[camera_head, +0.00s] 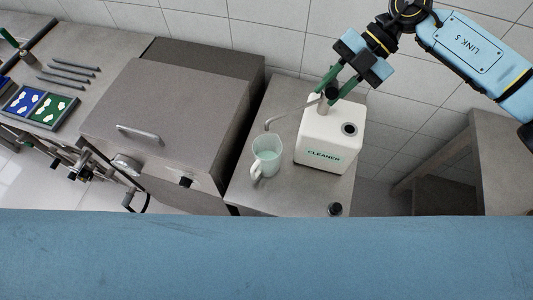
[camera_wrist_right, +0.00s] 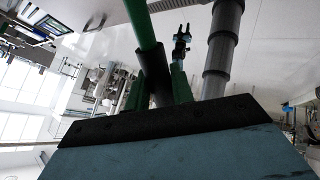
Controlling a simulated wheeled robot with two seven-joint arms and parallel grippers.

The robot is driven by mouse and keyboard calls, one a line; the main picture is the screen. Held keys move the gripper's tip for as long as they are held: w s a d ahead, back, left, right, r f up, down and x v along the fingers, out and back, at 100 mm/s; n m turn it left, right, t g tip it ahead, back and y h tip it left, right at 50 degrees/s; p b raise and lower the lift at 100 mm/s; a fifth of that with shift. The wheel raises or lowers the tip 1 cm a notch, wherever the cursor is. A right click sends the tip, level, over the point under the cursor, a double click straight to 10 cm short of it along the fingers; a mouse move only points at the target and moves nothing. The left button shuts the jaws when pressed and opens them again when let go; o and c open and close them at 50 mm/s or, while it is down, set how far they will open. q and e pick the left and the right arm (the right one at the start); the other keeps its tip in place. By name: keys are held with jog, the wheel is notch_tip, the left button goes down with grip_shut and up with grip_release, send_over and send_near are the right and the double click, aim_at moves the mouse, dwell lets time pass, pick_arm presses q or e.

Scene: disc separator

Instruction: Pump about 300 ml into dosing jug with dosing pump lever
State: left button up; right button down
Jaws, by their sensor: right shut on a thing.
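The dosing jug (camera_head: 266,157) is a clear, handled jug with pale green liquid in it. It stands on the grey side table, left of the white CLEANER container (camera_head: 329,140). The pump spout (camera_head: 285,114) reaches from the container's top out to the left, its end above the jug's rim area. My right gripper (camera_head: 331,92) is above the container, its green fingers shut on the dosing pump lever at the pump head. In the right wrist view the green fingers (camera_wrist_right: 160,90) close around a dark piece. My left gripper is not in the head view.
A grey machine with a handled lid (camera_head: 160,110) stands left of the side table. A small dark cap (camera_head: 335,209) sits at the table's front edge. Trays with blue and green pads (camera_head: 38,104) lie far left. A grey bench (camera_head: 500,160) stands right.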

jog(key=shift+w+r, duration=0.15)
jog(key=shift+r, duration=0.05)
jog(key=s+f+n+t+h+b, duration=0.1)
jog(key=s+f+t+h+b, duration=0.1)
jog(key=f+t+b, duration=0.4)
notch_tip(320, 180, down, 4)
jog(key=shift+s+a+f+n, duration=0.1)
jog(key=shift+s+a+n, duration=0.15)
jog(key=shift+s+n, duration=0.25)
jog(key=shift+s, duration=0.1)
jog(key=shift+w+d+r+m+g+y+p, duration=0.1)
jog(key=shift+w+r+m+g+y+p, duration=0.35)
jog(key=shift+r+g+p, duration=0.9)
jog(key=shift+w+d+r+m+g+y+p, duration=0.15)
jog(key=shift+w+r+g+p, duration=0.5)
jog(key=shift+r, duration=1.4)
jog(key=shift+w+d+r+m+g+y+p, duration=0.1)
jog(key=shift+w+r+m+g+y+p, duration=0.35)
jog(key=shift+r+g+p, duration=0.9)
jog(key=shift+r+t+b, duration=0.3)
jog(key=shift+r+t, duration=0.05)
jog(key=shift+t, duration=0.1)
